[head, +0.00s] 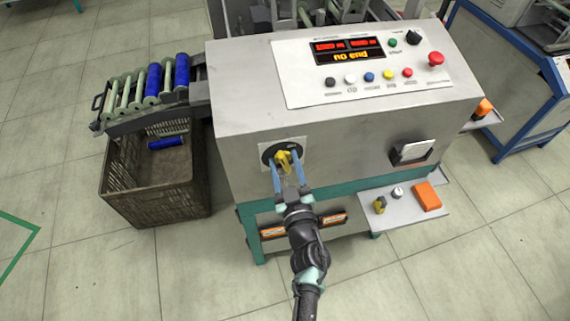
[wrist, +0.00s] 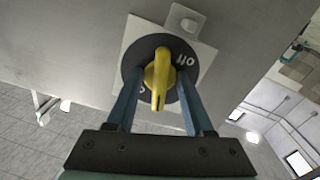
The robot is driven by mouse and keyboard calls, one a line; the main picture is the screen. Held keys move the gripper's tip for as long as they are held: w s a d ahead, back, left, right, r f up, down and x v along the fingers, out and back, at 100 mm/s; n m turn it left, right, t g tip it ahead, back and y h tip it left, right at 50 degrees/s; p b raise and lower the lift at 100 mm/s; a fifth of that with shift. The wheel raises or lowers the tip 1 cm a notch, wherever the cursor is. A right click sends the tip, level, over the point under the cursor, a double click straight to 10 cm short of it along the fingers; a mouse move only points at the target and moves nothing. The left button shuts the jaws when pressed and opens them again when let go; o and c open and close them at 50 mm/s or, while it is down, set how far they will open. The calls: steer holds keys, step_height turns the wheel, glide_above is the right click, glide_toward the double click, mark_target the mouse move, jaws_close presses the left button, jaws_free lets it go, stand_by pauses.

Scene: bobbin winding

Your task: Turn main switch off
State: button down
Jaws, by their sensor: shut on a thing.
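The main switch is a yellow rotary handle (head: 284,157) on a black round dial and a pale plate, on the front of the grey machine cabinet. In the wrist view the fingers (wrist: 159,90) flank the handle.
A control panel (head: 300,85) with a lit display and several buttons, including a red mushroom button (head: 436,59), is on top. A small shelf (head: 400,212) with an orange box (head: 427,196) juts out at right. A brown crate (head: 150,190) stands at left.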

steer(key=shift+n, duration=0.4)
steer(key=n+b, duration=0.1)
steer(key=n, duration=0.2)
steer(key=shift+n, duration=0.4)
steer(key=shift+f+n+b, duration=0.1)
steer(key=shift+n+b, duration=0.35)
steer(key=shift+n, duration=1.45)
